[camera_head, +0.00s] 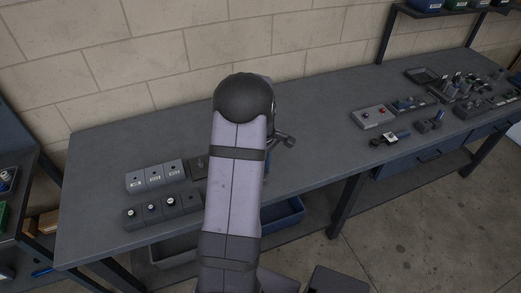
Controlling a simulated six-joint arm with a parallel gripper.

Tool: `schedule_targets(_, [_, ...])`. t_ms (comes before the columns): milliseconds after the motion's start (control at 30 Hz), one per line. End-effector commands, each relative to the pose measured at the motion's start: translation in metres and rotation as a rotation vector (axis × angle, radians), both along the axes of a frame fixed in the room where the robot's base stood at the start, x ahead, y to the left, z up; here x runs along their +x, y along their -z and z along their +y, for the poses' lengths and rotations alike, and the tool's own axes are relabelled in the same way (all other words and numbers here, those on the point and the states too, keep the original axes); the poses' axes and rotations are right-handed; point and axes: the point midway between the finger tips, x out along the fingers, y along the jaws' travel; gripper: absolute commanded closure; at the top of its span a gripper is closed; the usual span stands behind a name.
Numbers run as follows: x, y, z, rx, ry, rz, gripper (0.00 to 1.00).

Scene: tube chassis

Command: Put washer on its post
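My arm crosses the middle of the view, and its far end reaches over the workbench. A small dark grey part at the arm's end (285,141) shows to the right of the rounded joint. It may be my gripper, but its fingers cannot be made out, nor whether it holds anything. I cannot pick out a washer. At the left, a front row of dark blocks (152,208) carries small round tops, and light grey blocks with white labels (155,176) stand behind them. Whether one bears the washer's post is too small to tell. My arm hides the bench beside them.
The workbench (320,115) is clear in its middle. At the right stand a grey box with buttons (372,117), a black-and-white device (389,138), a blue-handled part (431,123) and a crowded group of parts (468,88). A block wall rises behind. A blue bin (285,213) sits below.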

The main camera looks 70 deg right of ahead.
Motion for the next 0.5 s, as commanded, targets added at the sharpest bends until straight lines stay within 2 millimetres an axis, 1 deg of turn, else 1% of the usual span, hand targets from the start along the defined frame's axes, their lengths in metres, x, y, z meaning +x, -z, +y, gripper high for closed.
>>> schedule_targets(33, [-0.001, 0.010, 0.002, 0.003, -0.036, 0.001, 0.98])
schedule_targets(100, [0.001, 0.016, -0.004, -0.001, -0.086, 0.000, 0.98])
schedule_targets(300, [0.007, 0.016, -0.022, -0.002, -0.160, 0.000, 0.98])
schedule_targets(400, [0.008, 0.016, -0.027, -0.002, -0.193, 0.000, 0.98])
schedule_targets(500, [0.009, 0.016, -0.029, -0.001, -0.222, 0.000, 0.98])
